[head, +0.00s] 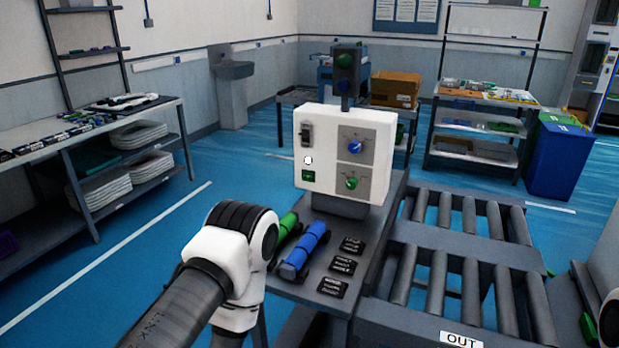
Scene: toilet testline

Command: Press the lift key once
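Three small dark keys with white lettering sit in a slanting row on the grey console top: a far key (352,245), a middle key (343,265) and a near key (332,287). Their lettering is too small to read, so I cannot tell which is the lift key. My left arm comes in from the bottom left, and its white joint stands just left of the console. Its lower part runs out of the bottom of the view, and no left gripper fingers show. Only a piece of my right arm shows at the right edge; its gripper is out of view.
A white control box (343,155) with switches and knobs stands behind the keys, with a signal lamp (347,75) above. A blue cylinder (305,246) and a green cylinder (287,226) lie left of the keys. A roller conveyor (468,262) is to the right.

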